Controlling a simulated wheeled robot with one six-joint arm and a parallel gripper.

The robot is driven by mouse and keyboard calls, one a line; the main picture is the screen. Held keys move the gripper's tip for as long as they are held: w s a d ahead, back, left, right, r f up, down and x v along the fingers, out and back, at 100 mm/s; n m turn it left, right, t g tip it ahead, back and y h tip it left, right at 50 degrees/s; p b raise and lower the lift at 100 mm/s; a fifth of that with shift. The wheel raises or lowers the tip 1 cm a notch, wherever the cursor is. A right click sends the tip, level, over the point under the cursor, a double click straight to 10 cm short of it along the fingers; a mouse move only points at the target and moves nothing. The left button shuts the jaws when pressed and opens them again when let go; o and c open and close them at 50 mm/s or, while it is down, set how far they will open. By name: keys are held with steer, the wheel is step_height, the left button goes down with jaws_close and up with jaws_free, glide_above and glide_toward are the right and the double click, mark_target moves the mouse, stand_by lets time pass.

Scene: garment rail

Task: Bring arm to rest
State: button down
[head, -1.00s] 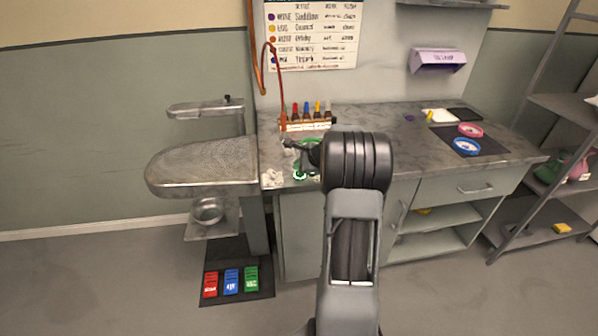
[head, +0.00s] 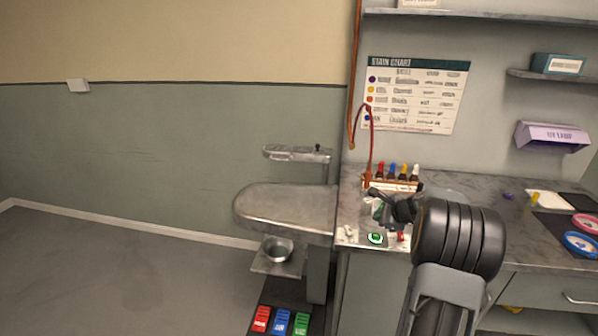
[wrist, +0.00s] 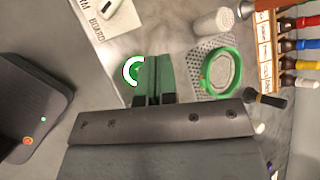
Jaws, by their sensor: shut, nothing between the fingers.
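My gripper (head: 385,210) hangs over the left part of the counter in the head view, at the end of my arm. The wrist view shows its two green-tipped fingers (wrist: 154,80) together, with nothing between them. A lit green-and-white ring (wrist: 131,70) shows just left of the fingertips, partly hidden by them. A green ring-shaped item (wrist: 221,72) lies on a perforated grey pad (wrist: 205,53) to their right. I cannot tell the exact height of the fingers above the counter.
A rack of dropper bottles (head: 392,184) stands behind my gripper, near a hanging red hose (head: 369,140). A metal pressing board (head: 285,208) juts out left of the counter (head: 480,215). Coloured pedals (head: 281,321) lie below. The floor at left is clear.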

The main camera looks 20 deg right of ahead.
steer(key=shift+s+a+n, duration=0.1)
steer(key=shift+n, duration=0.3)
steer(key=s+a+f+n+g, duration=0.3)
steer(key=s+f+n, duration=0.1)
steer(key=s, duration=0.1)
steer(key=s+a+r+n+h, duration=0.1)
steer(key=s+a+r+n, duration=0.2)
steer(key=s+a+n, duration=0.3)
steer(key=s+a+r+n+g, duration=0.1)
steer(key=s+a+r+n, duration=0.2)
steer(key=s+a+n, duration=0.3)
steer(key=s+a+r+n+g+h+p, duration=0.1)
steer(key=s+a+r+n, duration=0.3)
steer(key=s+a+n, duration=0.3)
steer(key=a, duration=0.4)
steer(key=shift+s+a+h, duration=0.3)
steer(key=shift+d+r, duration=0.1)
